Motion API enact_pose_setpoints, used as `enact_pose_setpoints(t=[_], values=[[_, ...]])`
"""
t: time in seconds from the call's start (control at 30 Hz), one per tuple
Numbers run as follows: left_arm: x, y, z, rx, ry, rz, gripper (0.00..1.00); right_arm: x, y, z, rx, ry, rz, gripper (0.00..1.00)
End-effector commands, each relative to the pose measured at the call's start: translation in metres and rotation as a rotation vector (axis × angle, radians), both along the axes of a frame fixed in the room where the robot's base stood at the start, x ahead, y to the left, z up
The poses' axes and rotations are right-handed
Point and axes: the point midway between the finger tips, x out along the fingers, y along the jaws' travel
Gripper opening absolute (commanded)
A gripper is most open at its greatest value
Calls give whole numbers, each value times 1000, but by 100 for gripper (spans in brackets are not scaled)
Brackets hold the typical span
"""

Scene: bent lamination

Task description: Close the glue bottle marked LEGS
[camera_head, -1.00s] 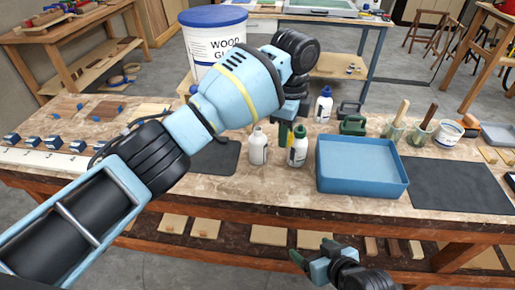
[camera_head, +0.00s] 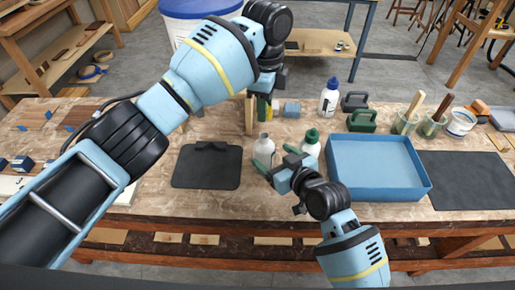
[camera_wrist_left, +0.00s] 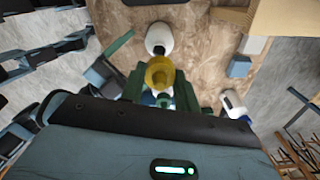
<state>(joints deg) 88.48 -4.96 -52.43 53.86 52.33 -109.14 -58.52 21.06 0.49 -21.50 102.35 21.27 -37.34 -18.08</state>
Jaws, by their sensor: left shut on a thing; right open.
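My left gripper (camera_head: 262,106) is shut on a yellow cap-like piece, which shows between its green fingers in the left wrist view (camera_wrist_left: 160,72). It is above the bench, behind the front bottles. A white bottle with a pale grey top (camera_head: 263,149) stands upright in front; it also shows beyond the yellow piece in the left wrist view (camera_wrist_left: 158,38). A blue-capped bottle (camera_head: 329,98) stands farther back. My right gripper (camera_head: 276,160) is open near the front two bottles. No LEGS marking is readable.
A blue tray (camera_head: 375,193) stands to the right, with a green caddy-like item (camera_head: 362,122) behind it. Brush cups (camera_head: 405,122) stand at back right. A dark mat (camera_head: 207,180) lies left of the bottles. A large white bucket (camera_head: 190,30) stands behind my left arm.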

Motion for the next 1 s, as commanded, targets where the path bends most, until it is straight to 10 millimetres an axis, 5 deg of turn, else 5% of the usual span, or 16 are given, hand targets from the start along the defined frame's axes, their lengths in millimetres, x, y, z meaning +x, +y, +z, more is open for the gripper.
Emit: enact_pose_setpoints(t=[0.47,1.0], values=[[0,0,0,0,0,0,11,3,2,0,1,-1,0,79],[0,0,0,0,0,0,11,50,34,-18,2,-1,1,79]])
